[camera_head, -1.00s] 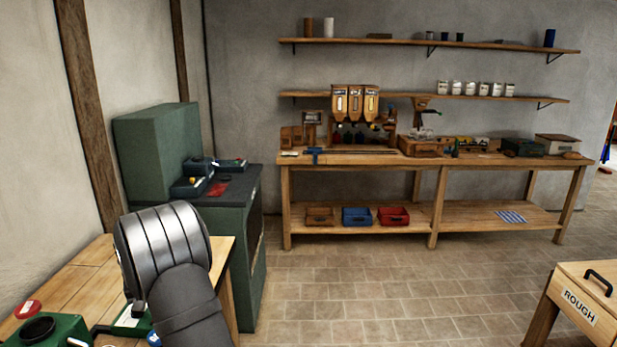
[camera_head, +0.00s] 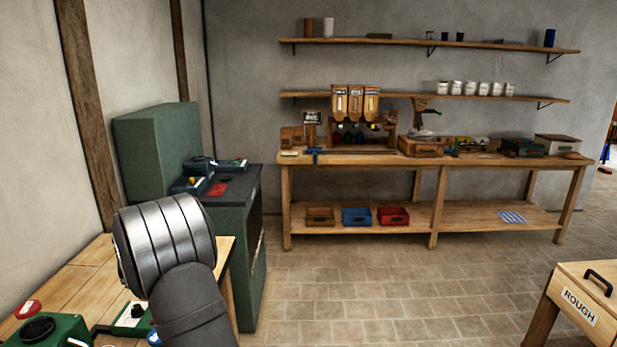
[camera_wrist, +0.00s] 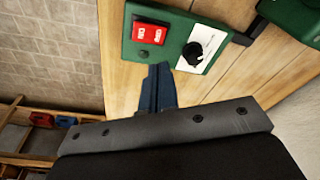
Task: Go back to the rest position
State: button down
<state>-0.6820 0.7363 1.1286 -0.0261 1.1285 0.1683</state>
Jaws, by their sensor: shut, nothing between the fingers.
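My gripper (camera_wrist: 157,88) shows in the wrist view as dark blue fingers closed together, with nothing between them. It is above a wooden table, with its tips beside the lower edge of a green panel (camera_wrist: 134,57). The panel carries a red block (camera_wrist: 151,34) with white lettering and a white plate (camera_wrist: 213,42) with a black knob (camera_wrist: 193,54). In the head view my arm stands over the wooden table (camera_head: 90,262) at lower left and hides part of it. The fingers are not visible there.
A green cabinet (camera_head: 152,150) stands behind the table with small blue trays on its dark top. A long workbench (camera_head: 350,158) with loaded shelves runs along the back wall. A box marked ROUGH (camera_head: 580,305) is at lower right. The tiled floor between is clear.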

jog(key=shift+f, duration=0.1)
notch_tip(320, 180, down, 7)
jog(key=shift+r, duration=0.1)
dwell(0.5)
jog(key=s+d+r+m+t, duration=0.1)
jog(key=s+r, duration=0.3)
jog(key=r, duration=0.7)
jog(key=s+d+r+m+t, duration=0.1)
jog(key=s+r, duration=0.4)
jog(key=r, duration=0.7)
jog(key=shift+d+m, duration=0.7)
jog(key=shift+m, duration=0.5)
jog(key=shift+w, duration=0.1)
